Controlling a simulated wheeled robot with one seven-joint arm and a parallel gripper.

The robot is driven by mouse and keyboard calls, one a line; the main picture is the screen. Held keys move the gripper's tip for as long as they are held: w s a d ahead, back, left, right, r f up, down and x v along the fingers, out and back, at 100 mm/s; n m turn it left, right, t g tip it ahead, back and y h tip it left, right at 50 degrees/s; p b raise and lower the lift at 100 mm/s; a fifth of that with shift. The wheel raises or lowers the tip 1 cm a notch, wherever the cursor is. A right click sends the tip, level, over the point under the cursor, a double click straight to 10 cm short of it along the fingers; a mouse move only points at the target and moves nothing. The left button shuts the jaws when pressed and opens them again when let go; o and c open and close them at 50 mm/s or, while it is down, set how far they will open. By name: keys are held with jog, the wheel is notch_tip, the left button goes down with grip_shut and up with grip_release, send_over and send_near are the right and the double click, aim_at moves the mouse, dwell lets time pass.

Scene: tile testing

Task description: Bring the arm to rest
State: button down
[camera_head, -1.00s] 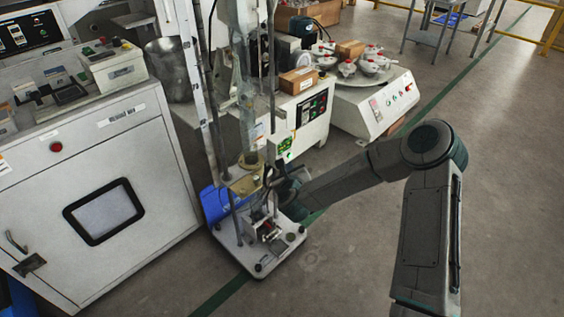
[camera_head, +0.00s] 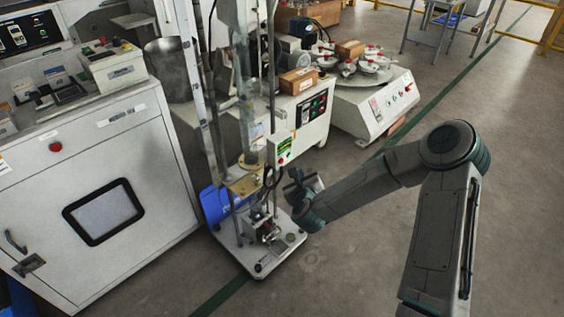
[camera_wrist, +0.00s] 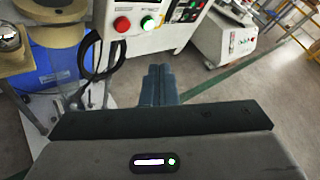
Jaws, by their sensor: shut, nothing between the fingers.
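My gripper (camera_wrist: 158,84) shows in the wrist view with its two blue-grey fingers together and nothing between them. In the head view my gripper (camera_head: 296,182) is at the end of my arm, just right of the test stand (camera_head: 238,187) and above its base plate. My arm (camera_head: 390,172) reaches leftward from a raised elbow at the right. In the wrist view a control box (camera_wrist: 137,18) with a red and a green button is beyond the fingers, and a black cable loop (camera_wrist: 95,62) hangs to their left. I cannot tell the exact gap between gripper and stand.
A large grey cabinet (camera_head: 155,190) stands at the left. A white machine with a round table (camera_head: 372,108) and another with a cardboard box (camera_head: 298,80) stand behind. A blue container (camera_head: 212,205) is beside the stand. The floor (camera_head: 350,270) at front and right is clear.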

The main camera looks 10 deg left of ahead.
jog(key=shift+r, duration=0.1)
jog(key=s+d+r+n+g+p, duration=0.2)
jog(key=s+r+n+p, duration=0.1)
jog(key=r+n+p, duration=0.5)
jog(key=s+d+r+n+g+p, duration=0.25)
jog(key=s+r+n+p, duration=0.2)
jog(key=r, duration=0.55)
jog(key=s+d+r+n+g+p, duration=0.2)
jog(key=r+n+p, duration=0.45)
jog(key=r, duration=0.25)
jog(key=s+d+r+n+g+p, duration=0.1)
jog(key=s+d+r+n+p, duration=0.2)
jog(key=s+r, duration=0.4)
jog(key=s+d+r+n+g+h+p, duration=0.1)
jog(key=s+d+r+n+g+p, duration=0.1)
jog(key=s+r+p, duration=0.4)
jog(key=s+d+r+n+g+h+p, duration=0.1)
jog(key=s+d+r+n+p, duration=0.3)
jog(key=s+r, duration=0.5)
notch_tip(320, 180, up, 3)
jog(key=shift+s+d+f+n+g+p, duration=0.1)
jog(key=shift+s+d+n+g+p, duration=0.25)
jog(key=shift+d+g, duration=0.35)
jog(key=shift+w+d, duration=0.1)
jog(key=shift+w, duration=0.05)
